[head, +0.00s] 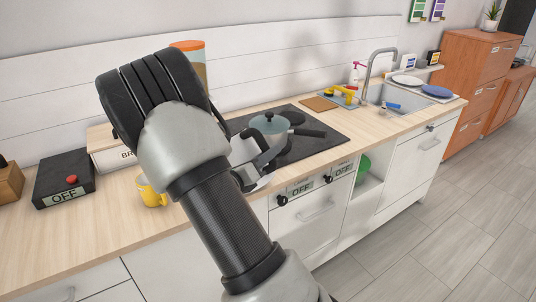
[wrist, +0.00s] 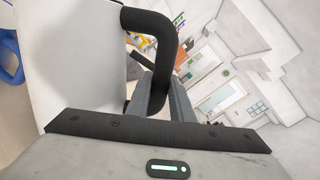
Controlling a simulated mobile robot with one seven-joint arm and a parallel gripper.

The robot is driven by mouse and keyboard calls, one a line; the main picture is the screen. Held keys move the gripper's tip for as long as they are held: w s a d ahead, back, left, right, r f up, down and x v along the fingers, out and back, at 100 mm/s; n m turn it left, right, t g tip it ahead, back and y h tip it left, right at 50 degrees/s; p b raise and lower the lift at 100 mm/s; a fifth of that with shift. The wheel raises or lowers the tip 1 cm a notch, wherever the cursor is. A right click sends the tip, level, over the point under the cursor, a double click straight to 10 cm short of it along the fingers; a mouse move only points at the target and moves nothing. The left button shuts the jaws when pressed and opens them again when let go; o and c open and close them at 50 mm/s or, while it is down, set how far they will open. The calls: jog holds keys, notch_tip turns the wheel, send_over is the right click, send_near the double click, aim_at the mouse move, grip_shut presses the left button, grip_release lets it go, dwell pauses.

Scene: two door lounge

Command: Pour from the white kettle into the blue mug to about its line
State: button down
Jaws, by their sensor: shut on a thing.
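The white kettle (wrist: 75,70) fills the left of the wrist view, with its black handle (wrist: 165,25) at the top middle. My gripper (wrist: 160,88) is shut on that handle. In the head view my arm covers most of the kettle; only pale parts show by my gripper (head: 266,162), over the counter's front edge near the hob. A blue curved piece (wrist: 10,60), apparently the blue mug, shows at the left edge of the wrist view beside the kettle. The mug is hidden in the head view. Its line, its contents and the kettle's spout cannot be seen.
A yellow mug (head: 151,192) stands left of my arm, near a black box (head: 64,180) marked OFF. A lidded pot (head: 270,126) sits on the hob (head: 322,146). An orange-topped container (head: 190,48) stands behind my arm. The sink (head: 390,97) is farther right.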

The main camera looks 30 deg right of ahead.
aim_at(265, 142)
jog(key=shift+r+n+p, duration=0.5)
jog(key=shift+r+p, duration=0.5)
jog(key=shift+p, duration=0.5)
jog(key=shift+w+a+r+n+p, duration=0.15)
jog(key=shift+w+r+n+p, duration=0.1)
jog(key=shift+r+p, duration=0.45)
jog(key=shift+w+a+r+n+p, duration=0.1)
jog(key=shift+w+r+n+p, duration=0.25)
jog(key=shift+p, duration=0.5)
jog(key=shift+w+a+r+n+p, duration=0.25)
jog(key=shift+r+p, duration=0.3)
jog(key=shift+p, duration=0.3)
jog(key=shift+w+r+n+p, duration=0.15)
jog(key=shift+r+n+p, duration=0.2)
jog(key=shift+r+p, duration=0.35)
jog(key=shift+w+a+r+n+p, duration=0.2)
jog(key=shift+r+n+p, duration=0.15)
jog(key=shift+p, duration=0.65)
dwell(2.4)
